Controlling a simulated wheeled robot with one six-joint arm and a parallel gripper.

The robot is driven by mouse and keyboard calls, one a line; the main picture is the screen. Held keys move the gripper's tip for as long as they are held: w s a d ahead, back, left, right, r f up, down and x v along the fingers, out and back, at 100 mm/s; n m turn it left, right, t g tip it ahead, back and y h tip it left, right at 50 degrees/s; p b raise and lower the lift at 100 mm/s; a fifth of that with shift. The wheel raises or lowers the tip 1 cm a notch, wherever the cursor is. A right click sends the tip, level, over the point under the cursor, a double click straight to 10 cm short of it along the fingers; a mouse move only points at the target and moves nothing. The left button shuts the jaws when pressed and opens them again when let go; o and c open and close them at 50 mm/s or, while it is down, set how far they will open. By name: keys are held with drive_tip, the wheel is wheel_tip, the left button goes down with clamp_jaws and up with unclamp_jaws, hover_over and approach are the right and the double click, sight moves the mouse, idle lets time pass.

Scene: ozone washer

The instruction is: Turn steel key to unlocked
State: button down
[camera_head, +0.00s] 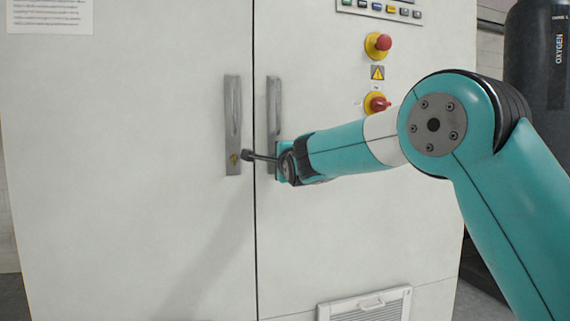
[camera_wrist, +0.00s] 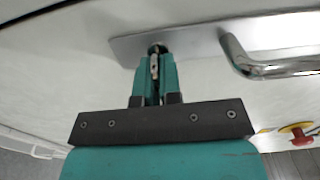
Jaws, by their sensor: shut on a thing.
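The steel key (camera_wrist: 155,66) shows as a small bit of metal between the fingertips in the wrist view. It sits at the lock on the grey handle plate (camera_head: 232,130) of the cabinet's left door. My gripper (camera_head: 245,156) reaches across the door seam to the lower end of that plate. In the wrist view my gripper (camera_wrist: 156,62) is shut on the key, its two teal fingers close together at the plate (camera_wrist: 185,42). The key's turn angle cannot be told, since the fingers hide most of it.
A second handle (camera_head: 273,110) stands on the right door, close to my wrist. A curved metal handle (camera_wrist: 262,66) lies right of my fingers in the wrist view. Red-and-yellow knobs (camera_head: 378,45) sit on the right door. A vent (camera_head: 365,304) is low down. A dark oxygen cylinder (camera_head: 535,70) stands right.

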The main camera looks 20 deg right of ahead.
idle(0.4)
drive_tip(key=c, duration=1.3)
unclamp_jaws()
drive_tip(key=s+b, duration=0.1)
drive_tip(key=s, duration=1.6)
drive_tip(key=shift+s, duration=0.2)
drive_tip(key=shift+f, duration=0.1)
